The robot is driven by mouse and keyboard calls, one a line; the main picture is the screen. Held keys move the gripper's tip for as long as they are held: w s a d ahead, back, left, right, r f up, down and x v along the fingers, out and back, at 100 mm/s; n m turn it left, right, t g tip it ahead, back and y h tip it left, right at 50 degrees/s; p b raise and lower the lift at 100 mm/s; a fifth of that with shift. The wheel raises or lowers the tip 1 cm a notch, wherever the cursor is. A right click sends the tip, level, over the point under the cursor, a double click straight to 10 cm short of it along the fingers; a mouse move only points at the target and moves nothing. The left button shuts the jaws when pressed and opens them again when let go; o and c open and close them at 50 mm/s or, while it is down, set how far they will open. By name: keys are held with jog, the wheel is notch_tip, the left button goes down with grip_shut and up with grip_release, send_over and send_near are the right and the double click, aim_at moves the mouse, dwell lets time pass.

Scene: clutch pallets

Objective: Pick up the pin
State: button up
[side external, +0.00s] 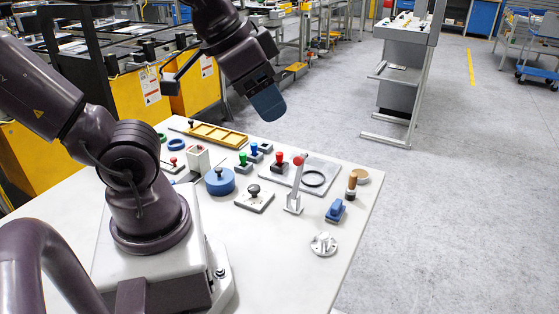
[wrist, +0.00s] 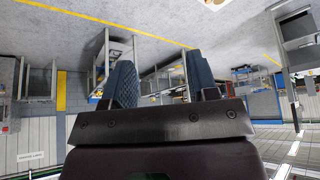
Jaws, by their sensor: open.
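My gripper (side external: 268,105) is high above the far side of the white table, apart from everything on it. In the wrist view its two blue finger pads (wrist: 162,82) stand apart with nothing between them. I cannot tell for sure which piece is the pin. Several small knobbed pieces stand on the table: a green one (side external: 243,161), a blue one (side external: 254,151), a red one (side external: 279,160) on a dark base, and a smaller red one (side external: 173,163) at the left. A brown-topped dark peg (side external: 351,187) stands upright near the right edge. The wrist view shows none of them.
A yellow tray (side external: 238,140) lies at the back. A blue round block (side external: 220,184), a knobbed plate (side external: 254,200), a blue clamp (side external: 336,211) and a metal flange (side external: 323,244) are nearer. The front table is clear.

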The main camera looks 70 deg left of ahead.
jog(key=n+g, duration=0.5)
jog(key=n, duration=0.9)
send_over(279, 153)
notch_tip(279, 153, down, 19)
jog(key=f, duration=0.6)
jog(key=shift+w+d+f, duration=0.1)
jog(key=shift+d+f, duration=0.1)
jog(key=shift+f, duration=3.1)
jog(key=shift+c, duration=0.3)
grip_shut()
